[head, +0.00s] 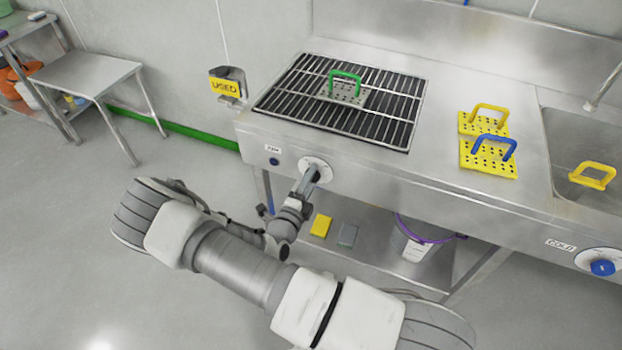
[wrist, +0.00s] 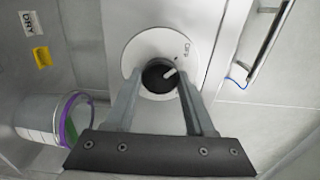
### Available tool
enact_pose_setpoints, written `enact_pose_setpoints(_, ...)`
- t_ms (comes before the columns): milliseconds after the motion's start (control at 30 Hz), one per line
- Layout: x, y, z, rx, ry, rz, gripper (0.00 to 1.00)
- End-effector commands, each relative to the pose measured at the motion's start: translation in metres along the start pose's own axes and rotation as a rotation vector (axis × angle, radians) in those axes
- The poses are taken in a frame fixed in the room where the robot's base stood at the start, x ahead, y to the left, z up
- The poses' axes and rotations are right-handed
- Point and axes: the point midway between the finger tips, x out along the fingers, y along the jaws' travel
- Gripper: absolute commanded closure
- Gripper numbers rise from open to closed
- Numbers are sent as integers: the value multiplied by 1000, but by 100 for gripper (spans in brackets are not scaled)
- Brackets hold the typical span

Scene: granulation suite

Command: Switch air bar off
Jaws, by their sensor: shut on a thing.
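The air bar's control is a dark round knob (wrist: 155,76) with a white pointer mark, on a white round dial plate (wrist: 143,44) marked OFF at its upper right. In the wrist view the pointer slants up and right, roughly toward the OFF side; exact alignment is hard to tell. The dial plate (head: 308,162) also shows in the head view on the bench's front panel, below the grate. My gripper (wrist: 160,86) is shut on the knob, one finger on each side. In the head view my gripper (head: 311,174) hides the knob.
A black-barred grate (head: 290,92) holds a green-handled perforated plate (head: 345,95). Yellow perforated plates (head: 489,160) lie to its right, beside a sink (head: 560,135). A blue knob (head: 602,267) sits far right. A bucket (head: 413,245) stands on the shelf below.

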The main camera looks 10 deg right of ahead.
Motion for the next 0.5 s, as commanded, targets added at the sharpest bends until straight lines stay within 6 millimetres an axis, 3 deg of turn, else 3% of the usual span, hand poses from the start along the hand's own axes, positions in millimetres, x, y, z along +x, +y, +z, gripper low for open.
enact_pose_setpoints(133,0,1,0,-3,0,1,100)
enact_pose_setpoints(167,0,1,0,-3,0,1,44)
enact_pose_setpoints(300,0,0,0,-2,0,1,19)
enact_pose_setpoints(500,0,0,0,-1,-1,0,16)
